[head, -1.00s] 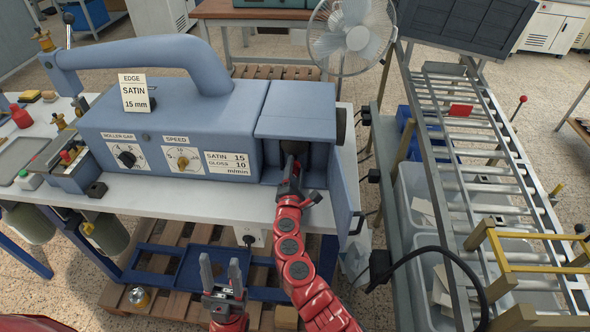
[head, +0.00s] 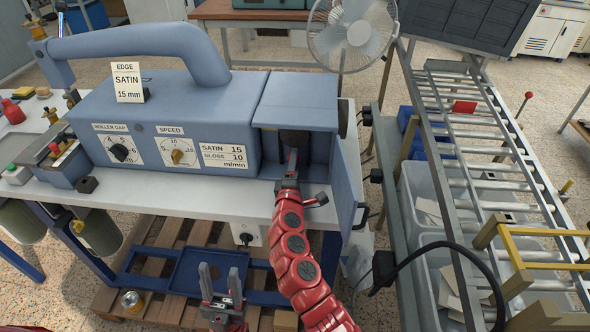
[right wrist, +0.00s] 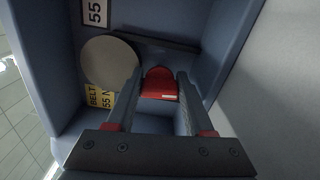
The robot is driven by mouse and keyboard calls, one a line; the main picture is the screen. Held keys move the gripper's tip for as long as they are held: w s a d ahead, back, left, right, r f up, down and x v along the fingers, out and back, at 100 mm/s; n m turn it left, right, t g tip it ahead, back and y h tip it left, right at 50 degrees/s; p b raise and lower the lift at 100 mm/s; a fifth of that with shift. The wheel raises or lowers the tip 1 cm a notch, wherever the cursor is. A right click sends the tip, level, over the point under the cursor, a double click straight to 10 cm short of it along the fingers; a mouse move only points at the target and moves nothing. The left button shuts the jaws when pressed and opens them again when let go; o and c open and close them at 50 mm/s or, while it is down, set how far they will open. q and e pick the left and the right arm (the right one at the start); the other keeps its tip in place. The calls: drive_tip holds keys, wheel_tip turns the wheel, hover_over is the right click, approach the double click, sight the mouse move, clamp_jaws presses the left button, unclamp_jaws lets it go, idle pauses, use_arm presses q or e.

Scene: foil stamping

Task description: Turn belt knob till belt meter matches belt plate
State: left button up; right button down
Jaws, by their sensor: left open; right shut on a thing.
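In the right wrist view, a red knob (right wrist: 160,83) sits between the two fingers of my right gripper (right wrist: 158,88), inside an open blue compartment. The gripper is shut on it. A yellow plate (right wrist: 98,97) reads "BELT 55 N", partly hidden by a finger. In the head view my right gripper (head: 292,160) reaches into the compartment at the machine's right end, where the knob cannot be made out. My left gripper (head: 220,282) is open and empty, in front of the table.
A pale round disc (right wrist: 110,62) is close to the left finger. The compartment's side walls are near the gripper. The blue machine (head: 190,100) carries roller gap and speed dials. A roller conveyor (head: 480,150) stands to the right, a fan (head: 352,35) behind.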

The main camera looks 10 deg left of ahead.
drive_tip(key=shift+f+m+b, duration=0.2)
drive_tip(key=shift+m+b, duration=0.25)
drive_tip(key=shift+m, duration=0.05)
drive_tip(key=shift+c, duration=1.4)
unclamp_jaws()
drive_tip(key=shift+r, duration=0.1)
